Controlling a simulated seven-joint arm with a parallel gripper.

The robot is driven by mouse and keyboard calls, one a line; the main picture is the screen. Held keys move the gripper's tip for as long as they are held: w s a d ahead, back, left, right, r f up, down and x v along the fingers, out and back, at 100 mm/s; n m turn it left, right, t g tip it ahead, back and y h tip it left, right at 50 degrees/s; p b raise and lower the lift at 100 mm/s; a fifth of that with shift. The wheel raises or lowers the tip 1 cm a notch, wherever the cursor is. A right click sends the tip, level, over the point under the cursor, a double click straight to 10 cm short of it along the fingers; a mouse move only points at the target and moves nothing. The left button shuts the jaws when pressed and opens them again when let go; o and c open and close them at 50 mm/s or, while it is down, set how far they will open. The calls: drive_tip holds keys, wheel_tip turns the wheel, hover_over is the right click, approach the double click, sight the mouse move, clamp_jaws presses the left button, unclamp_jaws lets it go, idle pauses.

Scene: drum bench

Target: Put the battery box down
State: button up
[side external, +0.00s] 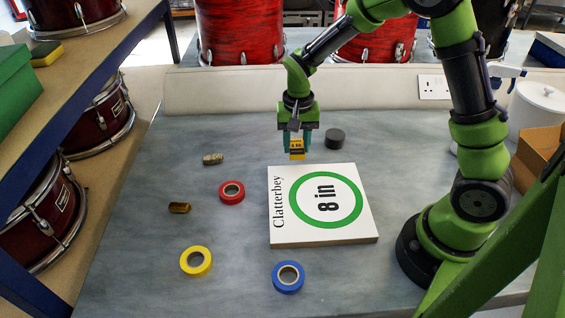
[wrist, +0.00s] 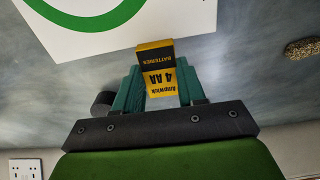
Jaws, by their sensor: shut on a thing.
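The battery box (side external: 297,150) is a small yellow and black box marked "4 AA". My gripper (side external: 298,142) is shut on it, with the teal fingers on both sides. In the side external view the box hangs near the far edge of a white board. In the wrist view the battery box (wrist: 160,72) sits between the two fingertips of my gripper (wrist: 161,88), its lettering upside down. Its black end overlaps the edge of the white board in that view. I cannot tell its exact height above the bench.
The white "Clatterbey 8 in" board (side external: 280,236) lies on the grey bench (side external: 130,250). Red tape (side external: 232,198), yellow tape (side external: 184,263) and blue tape (side external: 276,285) lie around it. A dark cylinder (side external: 335,138) stands right of my gripper. The bench is bare between the brown lump (side external: 213,159) and my gripper.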

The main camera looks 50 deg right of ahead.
hover_over(265, 146)
drive_tip(key=shift+w+f, duration=0.15)
drive_tip(key=shift+f, duration=2.2)
drive_tip(key=shift+f, duration=0.15)
drive_tip(key=o, duration=1.1)
